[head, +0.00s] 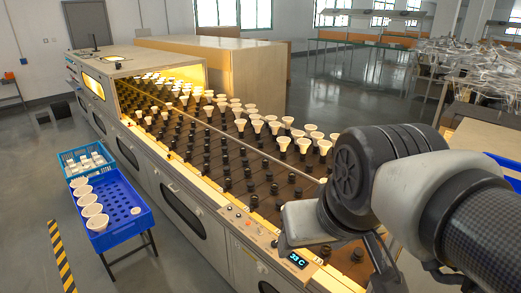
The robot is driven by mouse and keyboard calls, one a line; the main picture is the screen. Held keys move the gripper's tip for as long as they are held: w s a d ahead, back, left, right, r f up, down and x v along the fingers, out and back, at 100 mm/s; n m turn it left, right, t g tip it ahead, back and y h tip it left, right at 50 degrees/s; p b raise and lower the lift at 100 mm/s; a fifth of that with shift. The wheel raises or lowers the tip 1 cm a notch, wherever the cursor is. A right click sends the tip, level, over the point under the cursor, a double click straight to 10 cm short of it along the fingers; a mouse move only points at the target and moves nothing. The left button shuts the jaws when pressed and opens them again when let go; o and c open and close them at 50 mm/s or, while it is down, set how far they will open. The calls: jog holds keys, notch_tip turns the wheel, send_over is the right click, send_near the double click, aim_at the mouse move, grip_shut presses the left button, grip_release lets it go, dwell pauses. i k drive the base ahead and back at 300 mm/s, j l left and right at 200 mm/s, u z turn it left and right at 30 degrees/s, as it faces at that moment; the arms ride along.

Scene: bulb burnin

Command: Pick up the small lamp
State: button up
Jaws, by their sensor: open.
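A small white lamp (135,210) lies alone in the right part of the blue tray (122,233) at the left of the head view. It is clearly smaller than the white lamps (92,210) in a row along the tray's left side. My gripper (303,225) is over the near right end of the long rack machine, far to the right of the tray. It is open, and no lamp shows in it. Its fingertips are hard to make out, and my arm hides part of the machine behind it.
The long machine (180,205) carries rows of dark sockets, several with white lamps standing in them (284,142). It lies between my gripper and the tray. A lighter blue crate (68,170) with small white items adjoins the tray's far end. Yellow-black floor tape (60,257) runs at left.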

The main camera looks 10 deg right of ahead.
aim_at(136, 212)
jog(key=i+j+u, duration=0.15)
jog(key=u, duration=0.9)
jog(key=i, duration=1.55)
jog(key=i+z, duration=0.1)
jog(key=i, duration=0.65)
jog(key=i+j+z, duration=0.15)
jog(key=i, duration=0.6)
